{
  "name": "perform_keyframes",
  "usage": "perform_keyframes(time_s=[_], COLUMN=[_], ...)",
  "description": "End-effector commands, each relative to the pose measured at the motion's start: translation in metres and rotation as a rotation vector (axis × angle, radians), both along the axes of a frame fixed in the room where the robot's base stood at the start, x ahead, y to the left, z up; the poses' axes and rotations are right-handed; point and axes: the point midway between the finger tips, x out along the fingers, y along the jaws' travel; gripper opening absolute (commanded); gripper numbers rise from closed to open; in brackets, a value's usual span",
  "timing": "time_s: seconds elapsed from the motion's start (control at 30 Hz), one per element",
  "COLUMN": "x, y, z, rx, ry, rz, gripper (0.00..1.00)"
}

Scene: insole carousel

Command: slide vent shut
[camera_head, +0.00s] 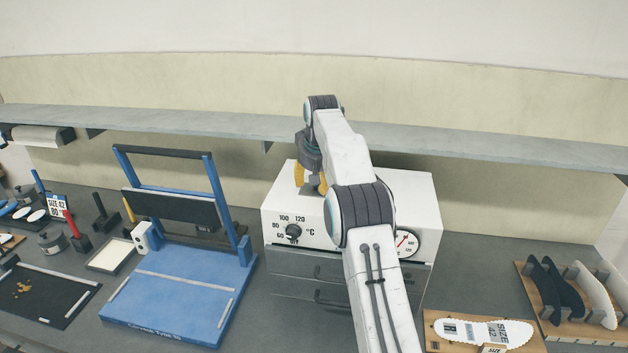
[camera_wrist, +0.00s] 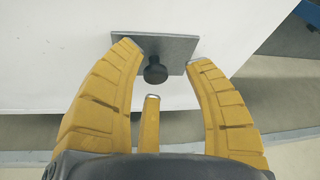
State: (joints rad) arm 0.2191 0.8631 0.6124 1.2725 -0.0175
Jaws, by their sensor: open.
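The vent slide is a grey rectangular plate (camera_wrist: 180,50) with a black round knob (camera_wrist: 155,71), on the white surface of the oven (camera_wrist: 60,40). My gripper (camera_head: 311,184) is above the left part of the oven's top. In the wrist view my gripper (camera_wrist: 163,56) is open, its yellow fingers spread on both sides of the knob, with a third finger below it. I cannot tell whether any finger touches the plate. No vent opening shows.
A grey shelf (camera_head: 230,123) runs along the wall behind the oven. A blue press (camera_head: 175,290) stands to the left. A wooden board with a white insole (camera_head: 480,332) and a rack of insoles (camera_head: 565,285) lie to the right. The oven front has a dial (camera_head: 293,232) and gauge (camera_head: 404,242).

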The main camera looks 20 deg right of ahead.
Motion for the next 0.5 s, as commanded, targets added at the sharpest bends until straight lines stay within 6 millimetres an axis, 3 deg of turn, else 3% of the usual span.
perform_keyframes(time_s=[0.17,0.5], x=[-0.002,-0.019], y=[0.001,0.004], z=[0.007,0.049], rx=[0.000,-0.001], ry=[-0.002,-0.003], rz=[0.000,0.000], gripper=[0.47,0.47])
